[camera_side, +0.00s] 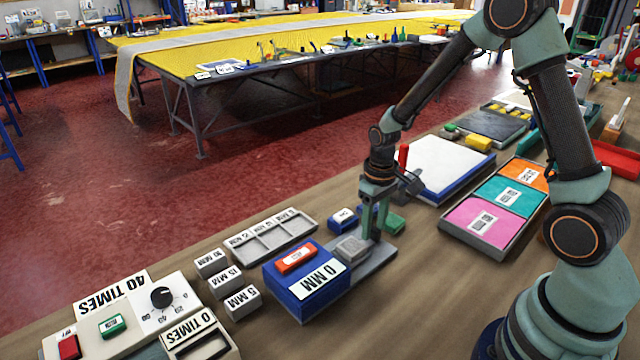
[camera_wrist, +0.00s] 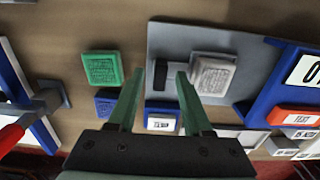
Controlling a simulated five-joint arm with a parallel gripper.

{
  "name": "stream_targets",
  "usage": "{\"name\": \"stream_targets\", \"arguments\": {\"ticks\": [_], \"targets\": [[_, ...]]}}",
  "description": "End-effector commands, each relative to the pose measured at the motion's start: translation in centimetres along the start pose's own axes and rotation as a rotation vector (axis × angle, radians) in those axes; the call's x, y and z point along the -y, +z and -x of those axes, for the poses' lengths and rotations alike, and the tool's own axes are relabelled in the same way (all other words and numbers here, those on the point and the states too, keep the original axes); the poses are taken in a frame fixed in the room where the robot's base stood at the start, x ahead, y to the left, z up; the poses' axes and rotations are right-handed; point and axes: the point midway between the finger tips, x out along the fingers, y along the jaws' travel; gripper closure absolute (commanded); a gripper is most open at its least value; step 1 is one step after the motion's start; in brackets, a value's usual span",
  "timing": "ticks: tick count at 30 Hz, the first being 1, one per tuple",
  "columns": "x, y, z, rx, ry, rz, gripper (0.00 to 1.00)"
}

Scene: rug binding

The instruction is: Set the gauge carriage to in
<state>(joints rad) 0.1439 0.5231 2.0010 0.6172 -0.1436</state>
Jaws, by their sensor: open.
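The gauge is a blue box (camera_side: 290,300) with a "0 MM" label and a red labelled button (camera_side: 296,257). A grey base plate (camera_side: 378,262) runs from it. A light grey block (camera_side: 352,247), which looks like the carriage, sits on this plate near the blue box. It also shows in the wrist view (camera_wrist: 213,75). My gripper (camera_side: 373,228) points down over the plate beside the block. In the wrist view my gripper (camera_wrist: 160,74) is open, its right finger close to the block's left edge. Whether they touch is unclear. A dark piece shows between the fingers.
A green block (camera_wrist: 103,68) and blue blocks (camera_side: 343,220) stand beside the plate. Grey blocks with MM labels (camera_side: 241,300) and a slotted tray (camera_side: 270,237) lie left. A white-topped blue pad (camera_side: 445,165) and a coloured tray (camera_side: 447,235) lie to the right.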

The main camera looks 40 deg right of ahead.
Motion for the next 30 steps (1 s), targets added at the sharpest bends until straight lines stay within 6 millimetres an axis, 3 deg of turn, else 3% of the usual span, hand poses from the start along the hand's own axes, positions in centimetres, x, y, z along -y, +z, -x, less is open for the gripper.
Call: {"name": "stream_targets", "arguments": {"ticks": [4,6,8,30], "targets": [[0.0,-0.01,0.02,0.0,0.0,0.0,0.54],[0.0,-0.01,0.03,0.0,0.0,0.0,0.81],[0.0,-0.01,0.03,0.0,0.0,0.0,1.0],[-0.02,0.0,0.08,0.0,0.0,-0.001,1.0]]}}
